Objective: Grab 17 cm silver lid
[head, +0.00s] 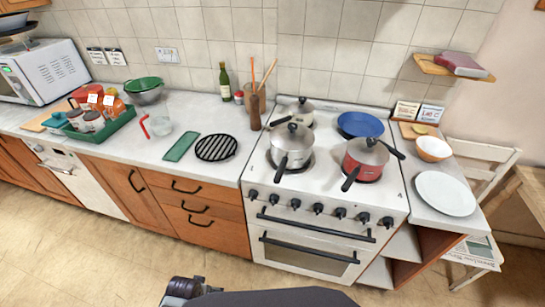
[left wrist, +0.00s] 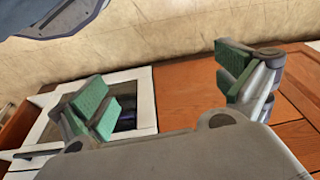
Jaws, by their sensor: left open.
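Silver lids with dark knobs sit on the pots on the stove in the head view. One lid (head: 292,136) covers the front-left light pot (head: 293,158), another lid (head: 367,151) covers the red pot (head: 361,170), and a third lid (head: 300,105) is on the back-left pot. I cannot tell which is 17 cm. My left gripper (left wrist: 166,92) shows in the left wrist view, open and empty, its green-padded fingers wide apart, with no lid in that view. In the head view only a dark part of my own body shows at the bottom edge. My right gripper is not visible.
A black grate (head: 216,148) lies on the counter to the left. A white plate (head: 445,194) and a bowl (head: 433,149) are at the right.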

